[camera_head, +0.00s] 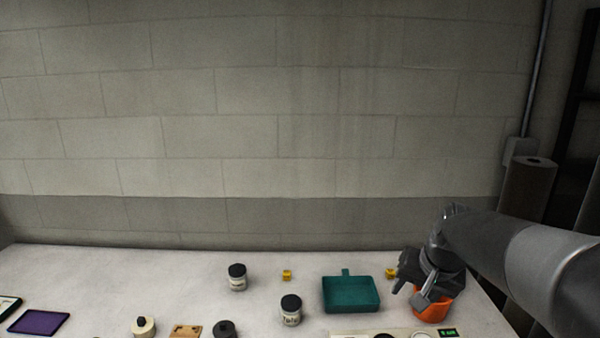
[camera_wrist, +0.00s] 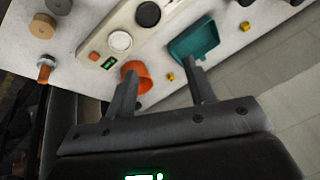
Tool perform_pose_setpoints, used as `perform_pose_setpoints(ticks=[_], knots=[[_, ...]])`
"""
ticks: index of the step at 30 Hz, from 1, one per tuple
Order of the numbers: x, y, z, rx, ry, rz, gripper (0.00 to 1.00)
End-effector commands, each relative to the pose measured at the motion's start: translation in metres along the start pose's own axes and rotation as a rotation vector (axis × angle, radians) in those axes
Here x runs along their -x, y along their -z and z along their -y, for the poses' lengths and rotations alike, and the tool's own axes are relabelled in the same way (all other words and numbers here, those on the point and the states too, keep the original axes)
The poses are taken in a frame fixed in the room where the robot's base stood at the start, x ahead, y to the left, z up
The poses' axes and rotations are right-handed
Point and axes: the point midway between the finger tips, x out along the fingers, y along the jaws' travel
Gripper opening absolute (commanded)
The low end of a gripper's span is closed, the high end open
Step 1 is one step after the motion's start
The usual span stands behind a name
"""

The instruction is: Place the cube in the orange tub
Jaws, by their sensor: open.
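A small yellow cube (camera_head: 391,272) sits on the table between the teal tray and the orange tub, beside my gripper. In the wrist view this cube (camera_wrist: 170,77) shows between my open fingers, beyond their tips. A second yellow cube (camera_head: 287,274) lies left of the teal tray; it shows at the upper right of the wrist view (camera_wrist: 245,27). The orange tub (camera_head: 433,312) stands at the table's right, partly hidden by my gripper. In the wrist view the tub (camera_wrist: 140,78) is partly behind the left finger. My gripper (camera_head: 407,293) is open and empty, above the table.
The teal tray (camera_head: 350,294) stands left of my gripper. Two dark-lidded jars (camera_head: 237,278) (camera_head: 291,311) stand further left. A pale panel with dials (camera_wrist: 125,38) lies at the table's front. A purple-topped tray (camera_head: 39,322) is far left. A wall closes the back.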

Motion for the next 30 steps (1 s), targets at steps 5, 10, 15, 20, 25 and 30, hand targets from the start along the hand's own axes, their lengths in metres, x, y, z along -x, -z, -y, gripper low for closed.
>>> perform_pose_setpoints(ticks=[5, 10, 15, 20, 25, 30], knots=[[0.029, -0.054, 0.013, 0.118, 0.017, -0.024, 0.5], [0.047, -0.105, 0.018, 0.234, 0.002, -0.056, 0.5], [0.055, -0.149, 0.017, 0.335, -0.034, -0.087, 0.5], [0.057, -0.172, 0.014, 0.389, -0.062, -0.106, 0.5], [0.056, -0.179, 0.012, 0.407, -0.074, -0.111, 0.5], [0.056, -0.179, 0.013, 0.407, -0.073, -0.111, 0.5]])
